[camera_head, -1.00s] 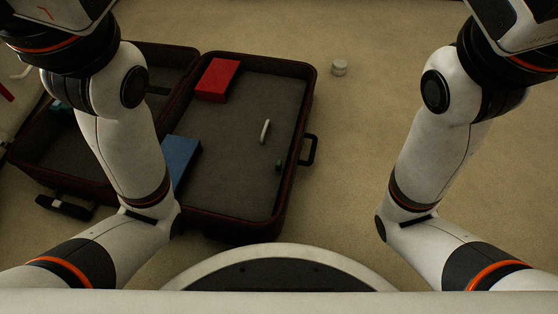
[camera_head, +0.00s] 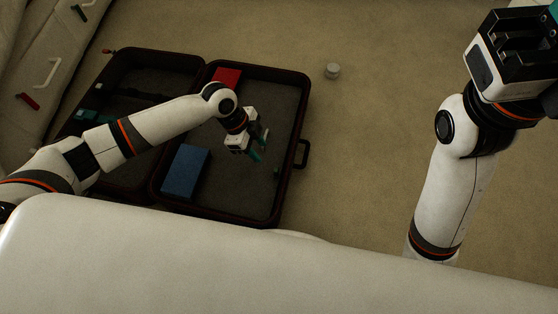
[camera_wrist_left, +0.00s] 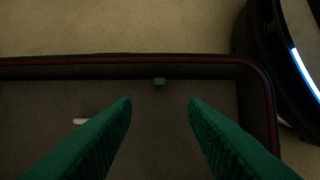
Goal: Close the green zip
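The green zip (camera_head: 277,171) is a small green block at the right inner wall of the open suitcase (camera_head: 291,120). In the left wrist view the green zip (camera_wrist_left: 160,84) sits against the suitcase wall, centred beyond my fingertips. My left gripper (camera_head: 262,146) is over the suitcase's right half, up and left of the zip in the head view. Its green fingers (camera_wrist_left: 160,101) are spread with nothing between them, apart from the zip. My right arm is at the right; its gripper's body shows at the upper right, its fingers mostly cut off by the picture edge.
A red box (camera_head: 227,76) and a blue box (camera_head: 185,172) lie in the suitcase. A white piece (camera_wrist_left: 80,121) shows on its floor in the left wrist view. A small white round object (camera_head: 332,71) stands on the carpet. The floor right of the suitcase is otherwise clear.

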